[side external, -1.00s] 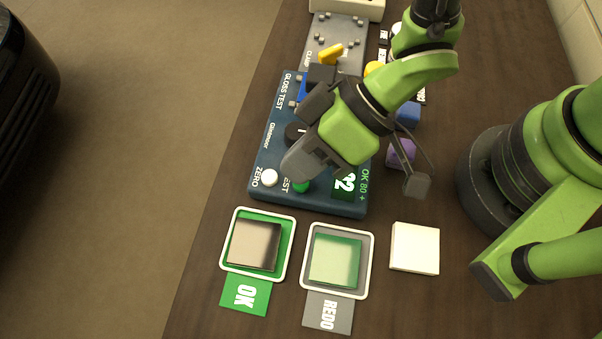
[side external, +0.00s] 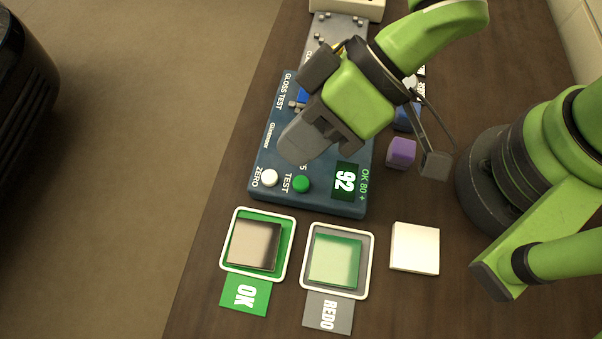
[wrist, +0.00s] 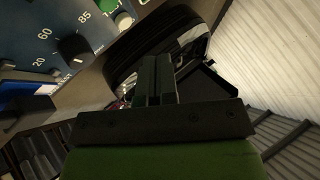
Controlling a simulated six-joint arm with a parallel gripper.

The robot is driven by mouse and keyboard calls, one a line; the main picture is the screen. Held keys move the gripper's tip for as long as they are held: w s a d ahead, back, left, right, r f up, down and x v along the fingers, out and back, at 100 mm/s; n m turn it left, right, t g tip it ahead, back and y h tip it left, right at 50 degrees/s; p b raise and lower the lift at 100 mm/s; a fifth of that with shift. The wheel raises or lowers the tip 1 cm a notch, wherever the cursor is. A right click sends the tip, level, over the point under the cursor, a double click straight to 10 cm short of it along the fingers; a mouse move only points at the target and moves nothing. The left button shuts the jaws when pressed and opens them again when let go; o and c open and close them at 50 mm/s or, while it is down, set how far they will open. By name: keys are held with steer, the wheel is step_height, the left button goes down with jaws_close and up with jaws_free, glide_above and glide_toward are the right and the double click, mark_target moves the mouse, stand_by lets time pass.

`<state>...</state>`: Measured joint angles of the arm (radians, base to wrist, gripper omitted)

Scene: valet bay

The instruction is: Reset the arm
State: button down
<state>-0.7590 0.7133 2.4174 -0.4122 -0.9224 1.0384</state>
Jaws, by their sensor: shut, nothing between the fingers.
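My gripper (side external: 299,143) is above the dark blue gloss test panel (side external: 320,197) in the side external view, tilted, with its fingers covering part of the panel. It is shut and empty. The fingers also show in the wrist view (wrist: 155,80), pointing away past the panel. The panel has a white ZERO button (side external: 269,178), a green TEST button (side external: 301,184) and a display (side external: 345,181) reading 92, beside the words OK 80 +. In the wrist view a black dial knob (wrist: 74,47) shows on the panel.
A brownish tile (side external: 253,245) lies on the green OK pad, and a green tile (side external: 334,260) on the grey REDO pad. A white square block (side external: 414,248) stands to their right. A purple block (side external: 401,152) sits near my base. Brown floor lies left of the table.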

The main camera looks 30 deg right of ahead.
stand_by(0.3)
steer(key=w+d+r+m+t+h, duration=0.55)
steer(key=w+d+r, duration=0.35)
steer(key=d+r, duration=0.4)
steer(key=s+d+r+m+h, duration=0.1)
steer(key=s+d+r+m, duration=0.4)
steer(key=s+d, duration=0.5)
step_height(320, 180, up, 2)
steer(key=shift+s+d+m, duration=0.35)
steer(key=shift+s+d, duration=0.05)
steer(key=shift+s, duration=0.6)
steer(key=shift+h, duration=0.25)
